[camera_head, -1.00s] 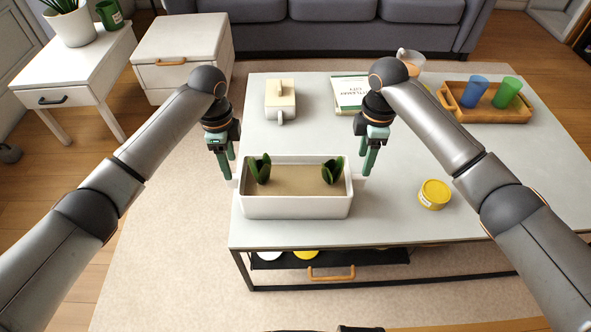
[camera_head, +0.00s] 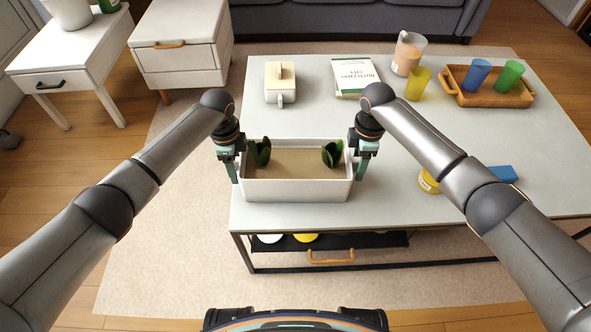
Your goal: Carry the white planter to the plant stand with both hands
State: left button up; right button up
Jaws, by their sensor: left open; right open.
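The white planter (camera_head: 296,190) is a long box with brown soil and two green plants, one near each end. It sits upright at the front left of the grey coffee table (camera_head: 400,208). My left gripper (camera_head: 236,172) is open at the planter's left end. My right gripper (camera_head: 361,170) is open at its right end. I cannot tell whether the fingers touch the planter. A white side table (camera_head: 75,55) at the upper left holds a pot and a green mug, both cut off by the top edge; I cannot tell whether it is the plant stand.
On the table are a white lidded box (camera_head: 281,80), a book (camera_head: 356,77), a clear pitcher (camera_head: 407,54), a yellow cup (camera_head: 418,84), and a wooden tray (camera_head: 494,98) with blue and green cups. A yellow tin (camera_head: 428,182) and blue block (camera_head: 503,173) lie right. A white cabinet (camera_head: 180,45) stands at back left.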

pick_arm(q)
jog(key=shift+f, duration=1.6)
pick_arm(e)
jog(key=shift+f, duration=1.6)
pick_arm(q)
jog(key=shift+c, duration=0.3)
pick_arm(e)
jog(key=shift+c, duration=0.3)
pick_arm(q)
grip_shut()
pick_arm(e)
grip_shut()
pick_arm(q)
jog(key=shift+w+r, duration=0.1)
jog(key=shift+r, duration=0.05)
pick_arm(e)
jog(key=shift+w+r, duration=0.1)
